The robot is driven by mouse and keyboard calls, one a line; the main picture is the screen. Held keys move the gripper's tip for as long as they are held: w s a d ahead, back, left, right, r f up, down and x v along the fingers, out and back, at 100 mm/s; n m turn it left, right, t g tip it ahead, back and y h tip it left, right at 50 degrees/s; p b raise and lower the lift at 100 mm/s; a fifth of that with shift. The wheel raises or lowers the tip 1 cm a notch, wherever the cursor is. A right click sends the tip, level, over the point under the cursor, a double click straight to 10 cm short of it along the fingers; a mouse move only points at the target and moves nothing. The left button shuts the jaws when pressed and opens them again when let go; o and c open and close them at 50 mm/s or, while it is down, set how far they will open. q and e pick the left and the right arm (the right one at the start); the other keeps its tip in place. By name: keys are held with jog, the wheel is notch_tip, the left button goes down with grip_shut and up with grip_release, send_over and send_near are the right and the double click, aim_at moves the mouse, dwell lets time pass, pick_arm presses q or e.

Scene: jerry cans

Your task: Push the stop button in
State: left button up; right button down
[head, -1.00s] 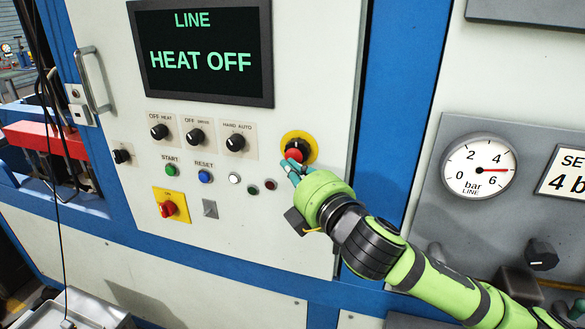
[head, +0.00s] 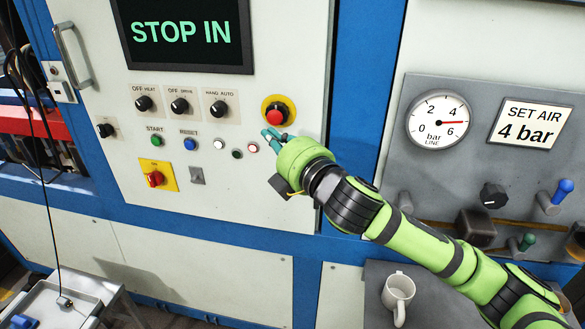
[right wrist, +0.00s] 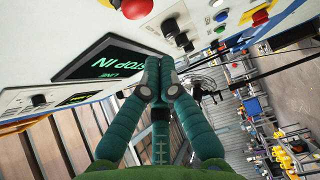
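The red stop button (head: 277,114) sits on a round yellow plate on the white panel. Its red cap also shows at the top edge of the right wrist view (right wrist: 137,8). The display (head: 187,32) above the controls reads "STOP IN". My right gripper (head: 272,137) is just below the button, apart from it, in front of the panel. In the right wrist view its dark green fingers (right wrist: 159,72) are together with nothing between them. My left gripper is not in view.
Black knobs (head: 180,105), small round buttons (head: 190,144) and a red-and-yellow switch (head: 155,179) lie left of the stop button. A pressure gauge (head: 438,121) and an air sign (head: 530,124) are on the right. A white mug (head: 398,292) stands low on a grey surface.

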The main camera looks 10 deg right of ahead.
jog(key=shift+d+b+v, duration=0.3)
jog(key=shift+b+v, duration=0.95)
jog(key=shift+v, duration=2.8)
jog(key=s+d+f+m+g+h, duration=0.25)
jog(key=f+m, duration=0.35)
jog(key=f, duration=0.6)
jog(key=s+d+f+m+g+h, duration=0.25)
jog(key=f+m, duration=0.45)
jog(key=f, duration=0.4)
jog(key=s+d+f+m+g+h, duration=0.2)
jog(key=s+d+f+m+g, duration=0.2)
jog(key=s+f, duration=0.55)
jog(key=s+d+f+m+g+h, duration=0.1)
jog(key=s+d+f+m+g, duration=0.35)
jog(key=s+f, duration=0.75)
jog(key=f, duration=0.9)
jog(key=s+f, duration=0.2)
jog(key=f, duration=0.9)
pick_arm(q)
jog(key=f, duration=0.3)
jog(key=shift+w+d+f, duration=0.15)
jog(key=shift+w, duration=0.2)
pick_arm(e)
jog(key=s+d+f+g, duration=0.1)
jog(key=s+d+f, duration=0.1)
jog(key=s+f, duration=1.1)
jog(key=shift+s+d, duration=0.15)
jog(key=shift+s, duration=0.9)
